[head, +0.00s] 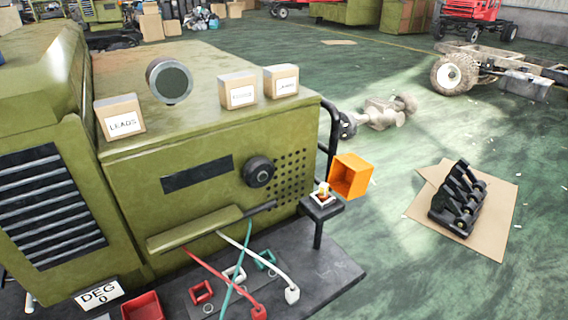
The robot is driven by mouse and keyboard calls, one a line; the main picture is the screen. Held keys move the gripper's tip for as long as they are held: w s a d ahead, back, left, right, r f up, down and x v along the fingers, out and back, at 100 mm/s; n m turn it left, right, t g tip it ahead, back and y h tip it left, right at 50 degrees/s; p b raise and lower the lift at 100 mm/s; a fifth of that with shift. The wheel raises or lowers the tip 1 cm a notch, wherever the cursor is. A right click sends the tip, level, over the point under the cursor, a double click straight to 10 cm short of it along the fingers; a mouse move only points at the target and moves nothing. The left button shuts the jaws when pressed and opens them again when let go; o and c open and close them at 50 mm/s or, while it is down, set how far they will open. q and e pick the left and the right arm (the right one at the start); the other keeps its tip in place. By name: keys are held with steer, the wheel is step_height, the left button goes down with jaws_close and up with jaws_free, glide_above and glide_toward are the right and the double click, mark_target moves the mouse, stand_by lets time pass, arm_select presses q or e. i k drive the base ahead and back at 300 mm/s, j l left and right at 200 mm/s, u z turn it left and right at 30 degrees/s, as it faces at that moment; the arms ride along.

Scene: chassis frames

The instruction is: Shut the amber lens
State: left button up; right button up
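The amber lens (347,178) is an orange, box-shaped cover at the right front corner of the green chassis body. It stands tilted open, its hollow side showing, to the right of a small lamp base (321,199). Neither of my grippers is in view.
Labelled boxes (119,117) and a round lamp (170,81) stand on the green top. Red, white and teal leads hang over a dark lower ledge (335,271). A black bar (328,125) rises behind the lens. Black parts (459,199) lie on cardboard at right.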

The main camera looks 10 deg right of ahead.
mark_target(350, 175)
steer(key=i+l+u, duration=0.1)
steer(key=l+u, duration=0.7)
steer(key=l, duration=0.2)
steer(key=l+u, duration=0.35)
steer(key=l, duration=0.2)
steer(key=k+l+u, duration=0.1)
steer(key=l+u, duration=0.3)
steer(key=k+l, duration=0.1)
steer(key=l, duration=0.3)
steer(key=k+l, duration=0.1)
steer(key=l, duration=0.35)
steer(key=k+l+u, duration=0.1)
steer(key=l, duration=0.3)
steer(key=k+l, duration=0.15)
steer(key=l, duration=0.25)
steer(key=k+l, duration=0.1)
steer(key=l, duration=0.3)
